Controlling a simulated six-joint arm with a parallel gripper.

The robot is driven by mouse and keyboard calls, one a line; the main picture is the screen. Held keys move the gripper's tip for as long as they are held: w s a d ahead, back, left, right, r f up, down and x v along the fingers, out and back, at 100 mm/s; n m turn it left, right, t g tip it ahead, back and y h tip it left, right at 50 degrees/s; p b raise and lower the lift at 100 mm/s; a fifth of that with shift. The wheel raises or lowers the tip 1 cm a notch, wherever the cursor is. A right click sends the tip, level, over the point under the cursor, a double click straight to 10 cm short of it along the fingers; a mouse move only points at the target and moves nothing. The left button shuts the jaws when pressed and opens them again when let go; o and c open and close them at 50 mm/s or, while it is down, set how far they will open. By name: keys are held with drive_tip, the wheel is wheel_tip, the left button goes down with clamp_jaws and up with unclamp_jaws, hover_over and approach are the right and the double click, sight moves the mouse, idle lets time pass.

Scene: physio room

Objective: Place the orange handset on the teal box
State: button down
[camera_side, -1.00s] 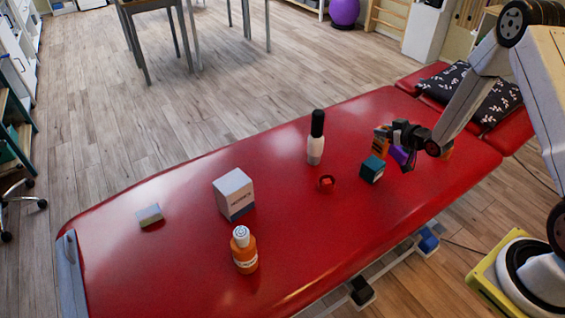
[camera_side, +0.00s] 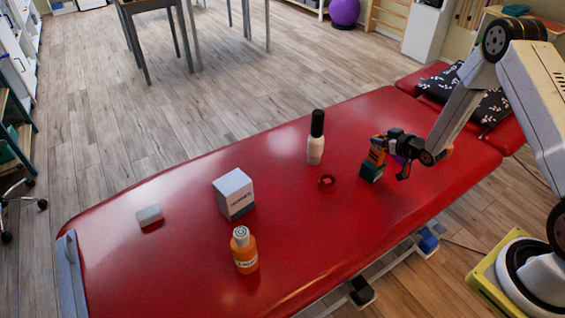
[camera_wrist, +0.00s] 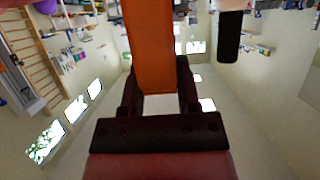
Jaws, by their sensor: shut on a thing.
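The orange handset (camera_side: 377,151) is upright in my gripper (camera_side: 387,144), right over the teal box (camera_side: 370,174). Its lower end overlaps the top of the box in the side view; I cannot tell whether it touches or hovers just above. In the wrist view the handset (camera_wrist: 150,45) is a broad orange bar between the two dark fingers of my gripper (camera_wrist: 158,90), which is shut on it. The teal box stands on the red couch, its top partly hidden by the handset.
On the red couch (camera_side: 300,240) are a white bottle with a black cap (camera_side: 315,145), a small red ring-like item (camera_side: 327,181), a white-and-blue box (camera_side: 235,192), an orange bottle (camera_side: 244,252) and a small pale block (camera_side: 149,215).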

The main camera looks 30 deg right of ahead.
drive_tip(key=shift+f, duration=0.1)
drive_tip(key=shift+c, duration=1.6)
unclamp_jaws()
drive_tip(key=v, duration=1.2)
drive_tip(key=shift+w+a+r, duration=0.1)
drive_tip(key=shift+r, duration=0.15)
drive_tip(key=s+a+r+g, duration=0.5)
drive_tip(key=a, duration=0.4)
drive_tip(key=s+a+r+g, duration=0.5)
drive_tip(key=a+g, duration=0.1)
drive_tip(key=a, duration=0.3)
drive_tip(key=shift+s+a+r, duration=0.15)
drive_tip(key=shift+s+r, duration=0.1)
